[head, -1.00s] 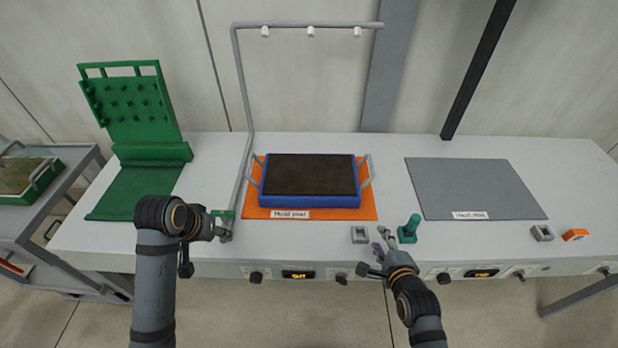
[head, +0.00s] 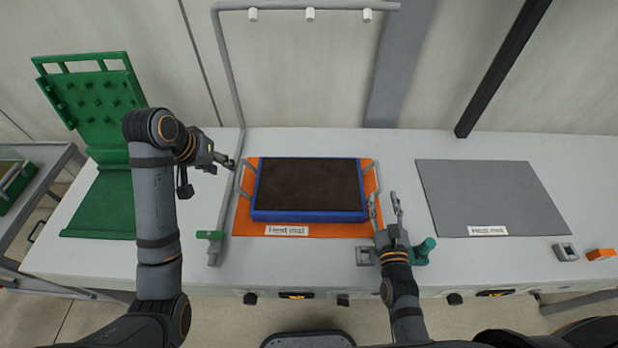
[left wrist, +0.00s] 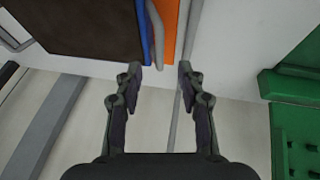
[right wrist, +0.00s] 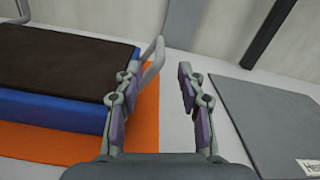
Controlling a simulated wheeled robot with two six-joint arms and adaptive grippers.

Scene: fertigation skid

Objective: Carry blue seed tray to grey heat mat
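The blue seed tray (head: 308,216), filled with dark soil, sits on the orange heat mat (head: 275,229), with a grey handle at each end. The grey heat mat (head: 490,190) lies bare on the right. My left gripper (head: 229,161) is open near the tray's left handle (head: 248,180); in the left wrist view that handle (left wrist: 155,30) points toward the gap between the fingers. My right gripper (head: 384,198) is open by the right end; in the right wrist view the right handle (right wrist: 154,65) is close to the left finger. Neither gripper holds anything.
A grey pipe frame (head: 222,80) with nozzles rises beside my left gripper and arches over the tray. A green pegged stand (head: 95,105) is at left. A green-handled valve (head: 422,250) and a small grey block (head: 366,256) lie near my right gripper. Bench between the mats is clear.

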